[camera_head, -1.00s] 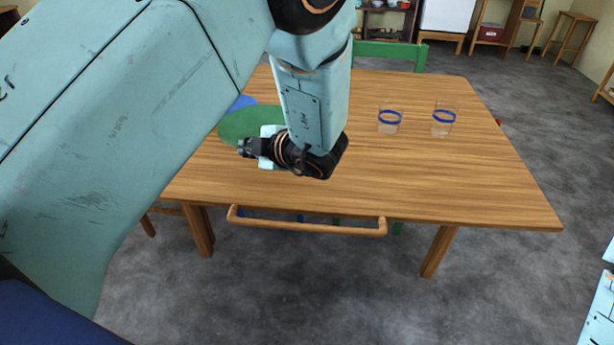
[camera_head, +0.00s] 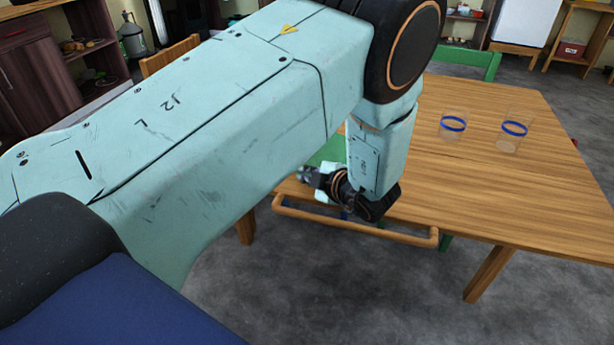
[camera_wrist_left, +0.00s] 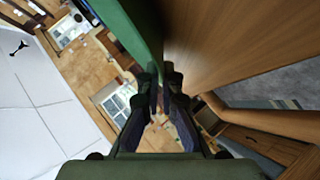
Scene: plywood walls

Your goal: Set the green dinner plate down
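The green dinner plate (camera_head: 328,152) shows in the head view as a patch between my left arm and its wrist link, near the table's front left. The arm hides most of it. In the left wrist view the plate (camera_wrist_left: 132,25) runs from the top down to the fingertips, steeply slanted in the picture beside the wood surface. My left gripper (camera_head: 308,174) is at the plate's near rim; in the wrist view its fingers (camera_wrist_left: 160,76) are close together with the rim between them. Whether the plate touches the table cannot be told. My right gripper is out of view.
The wooden table (camera_head: 480,185) has a clear middle. Two blue-banded glasses (camera_head: 453,125) (camera_head: 513,132) stand toward its right. A wooden bar (camera_head: 355,228) juts from the front edge below my left gripper. A green chair (camera_head: 465,62) stands behind.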

